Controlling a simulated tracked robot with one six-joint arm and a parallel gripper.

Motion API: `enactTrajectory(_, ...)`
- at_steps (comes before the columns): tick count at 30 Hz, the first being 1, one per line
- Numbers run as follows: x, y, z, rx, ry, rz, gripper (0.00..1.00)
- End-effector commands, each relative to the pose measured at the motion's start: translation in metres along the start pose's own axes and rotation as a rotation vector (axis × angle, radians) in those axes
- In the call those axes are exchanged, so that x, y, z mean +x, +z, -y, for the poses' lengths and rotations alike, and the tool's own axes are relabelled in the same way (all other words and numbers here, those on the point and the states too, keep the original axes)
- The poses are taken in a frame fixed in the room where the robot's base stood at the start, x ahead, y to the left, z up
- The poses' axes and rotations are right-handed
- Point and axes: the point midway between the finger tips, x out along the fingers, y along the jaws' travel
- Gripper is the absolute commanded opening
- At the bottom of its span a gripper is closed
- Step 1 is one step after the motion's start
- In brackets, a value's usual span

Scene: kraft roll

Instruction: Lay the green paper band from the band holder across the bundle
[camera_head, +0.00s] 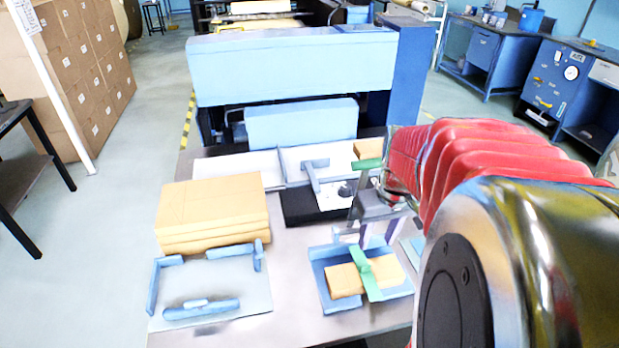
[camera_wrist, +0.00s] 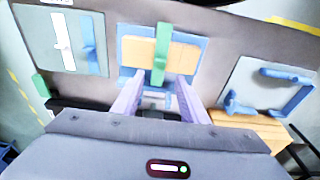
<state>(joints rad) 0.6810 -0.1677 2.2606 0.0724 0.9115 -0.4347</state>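The tan bundle (camera_head: 343,281) lies in a blue tray (camera_head: 323,265) at the front right of the table. A green paper band (camera_head: 371,284) lies crosswise over it, its ends reaching past both long sides. In the wrist view, the band (camera_wrist: 163,38) crosses the bundle (camera_wrist: 136,53) near its middle. My gripper (camera_head: 376,238) is just behind the tray at the band's far end. In the wrist view, its two lilac fingers (camera_wrist: 158,82) are spread apart, with a gap on either side of the band's near end. Another green piece (camera_head: 368,163) sits farther back, beside my arm.
A stack of tan sheets (camera_head: 212,212) stands at the left, behind a pale plate with blue guides (camera_head: 201,309). A black base (camera_head: 310,205) with a grey post lies behind the tray. A large blue machine (camera_head: 290,65) closes off the back.

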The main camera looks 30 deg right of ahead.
Motion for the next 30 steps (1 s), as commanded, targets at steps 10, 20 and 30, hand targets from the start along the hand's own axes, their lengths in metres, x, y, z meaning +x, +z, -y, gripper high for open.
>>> enactTrajectory(10, 0.0, 0.0, 0.0, -0.001, 0.0, -0.001, 0.39)
enactTrajectory(20, -0.024, 0.0, 0.052, -0.066, 0.011, -0.066, 0.39)
enactTrajectory(30, -0.063, 0.025, 0.142, -0.176, -0.01, -0.202, 0.39)
